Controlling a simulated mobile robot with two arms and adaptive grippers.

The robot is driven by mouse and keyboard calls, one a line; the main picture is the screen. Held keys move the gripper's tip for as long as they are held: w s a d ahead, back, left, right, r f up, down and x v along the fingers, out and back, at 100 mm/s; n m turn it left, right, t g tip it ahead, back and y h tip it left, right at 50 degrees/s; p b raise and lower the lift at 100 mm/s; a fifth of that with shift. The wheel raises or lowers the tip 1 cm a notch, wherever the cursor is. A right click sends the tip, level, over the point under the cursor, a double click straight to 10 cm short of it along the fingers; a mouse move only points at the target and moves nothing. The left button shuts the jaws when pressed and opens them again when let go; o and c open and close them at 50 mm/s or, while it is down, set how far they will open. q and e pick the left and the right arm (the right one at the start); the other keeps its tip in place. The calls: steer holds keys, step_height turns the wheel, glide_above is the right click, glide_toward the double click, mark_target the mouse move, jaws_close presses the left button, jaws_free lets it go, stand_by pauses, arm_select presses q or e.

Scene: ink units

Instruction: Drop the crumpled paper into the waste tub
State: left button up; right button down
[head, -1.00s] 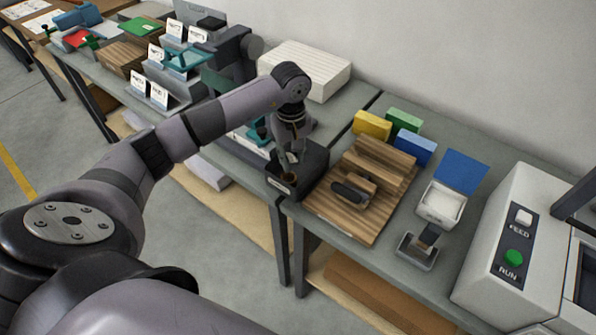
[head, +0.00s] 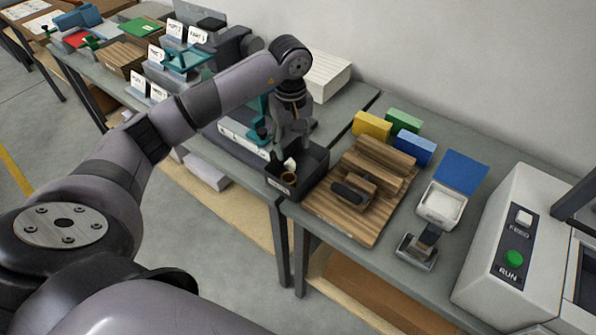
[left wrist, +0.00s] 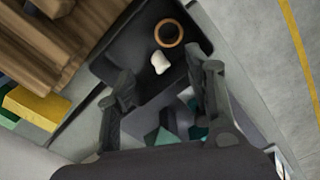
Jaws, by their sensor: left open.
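The crumpled paper (head: 289,164) is a small white lump in the black waste tub (head: 316,168) at the table's front edge. In the left wrist view the paper (left wrist: 160,62) shows against the dark tub floor, beside a brown ring (left wrist: 168,33). My left gripper (head: 291,145) is above the tub, pointing down. In the left wrist view its two fingers (left wrist: 164,80) are spread apart, with nothing held between them. The paper shows beyond the fingertips, apart from them. My right gripper is not in view.
A wooden board with blocks (head: 345,205) stands right of the tub. Yellow (head: 371,125), green (head: 403,121) and blue (head: 415,149) blocks stand behind it. A teal-handled device (head: 245,135) is close on the left. A white machine (head: 510,235) stands far right.

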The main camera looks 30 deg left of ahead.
arm_select(q)
step_height(320, 180, up, 6)
steer(key=shift+r, duration=0.25)
steer(key=shift+s+f, duration=0.1)
stand_by(0.4)
